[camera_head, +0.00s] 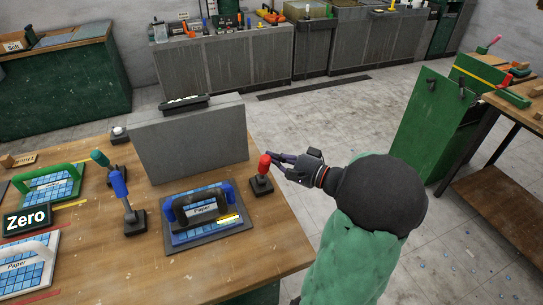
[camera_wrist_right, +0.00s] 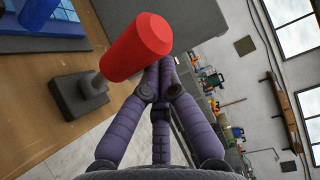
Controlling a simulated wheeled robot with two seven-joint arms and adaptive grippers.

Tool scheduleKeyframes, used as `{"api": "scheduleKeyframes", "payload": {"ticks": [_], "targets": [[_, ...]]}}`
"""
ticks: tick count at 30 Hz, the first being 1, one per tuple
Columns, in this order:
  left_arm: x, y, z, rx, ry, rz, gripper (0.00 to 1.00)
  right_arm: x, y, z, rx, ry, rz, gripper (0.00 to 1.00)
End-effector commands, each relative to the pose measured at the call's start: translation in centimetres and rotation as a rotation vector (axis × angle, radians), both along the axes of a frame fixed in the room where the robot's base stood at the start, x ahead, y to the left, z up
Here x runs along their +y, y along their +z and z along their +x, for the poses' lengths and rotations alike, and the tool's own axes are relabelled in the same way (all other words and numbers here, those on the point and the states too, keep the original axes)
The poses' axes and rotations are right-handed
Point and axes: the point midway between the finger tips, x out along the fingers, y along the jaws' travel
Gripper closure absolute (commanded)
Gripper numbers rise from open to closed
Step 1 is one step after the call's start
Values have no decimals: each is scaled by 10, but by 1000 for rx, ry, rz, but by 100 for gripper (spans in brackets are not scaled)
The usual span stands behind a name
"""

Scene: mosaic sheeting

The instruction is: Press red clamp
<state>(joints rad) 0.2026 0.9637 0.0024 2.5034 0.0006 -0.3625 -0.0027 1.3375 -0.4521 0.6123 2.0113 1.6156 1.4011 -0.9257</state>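The red clamp (camera_head: 264,165) stands upright on a dark square base near the table's right edge, right of the blue-handled paper tool. Its red handle also shows large in the right wrist view (camera_wrist_right: 137,47), tilted in that picture. My right gripper (camera_head: 272,162) is just right of the red handle, its fingers pointing at it. In the wrist view its purple fingers draw together behind the handle, which partly hides the tips. The gripper looks shut with nothing between its fingers. Whether it touches the handle I cannot tell. My left gripper is not in view.
A blue-handled clamp (camera_head: 125,203) and a green-handled one (camera_head: 101,159) stand to the left. A paper tool (camera_head: 203,210) lies on blue tiles. A grey panel (camera_head: 190,143) stands behind. Open floor (camera_head: 330,120) lies right of the wooden table (camera_head: 110,265).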

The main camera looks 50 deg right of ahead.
Motion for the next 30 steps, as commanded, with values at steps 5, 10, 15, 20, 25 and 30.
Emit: {"api": "scheduleKeyframes", "payload": {"ticks": [5,10,15,20,25,30], "targets": [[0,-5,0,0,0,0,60,6,-4,-6,2,5,3,100],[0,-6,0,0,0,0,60,8,-5,-8,1,7,4,100],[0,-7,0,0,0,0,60,8,-5,-9,2,7,5,100],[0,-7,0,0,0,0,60,9,-6,-9,3,8,5,100],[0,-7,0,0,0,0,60,9,-6,-9,3,8,6,100],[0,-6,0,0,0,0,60,4,-3,-5,3,9,6,100]]}}
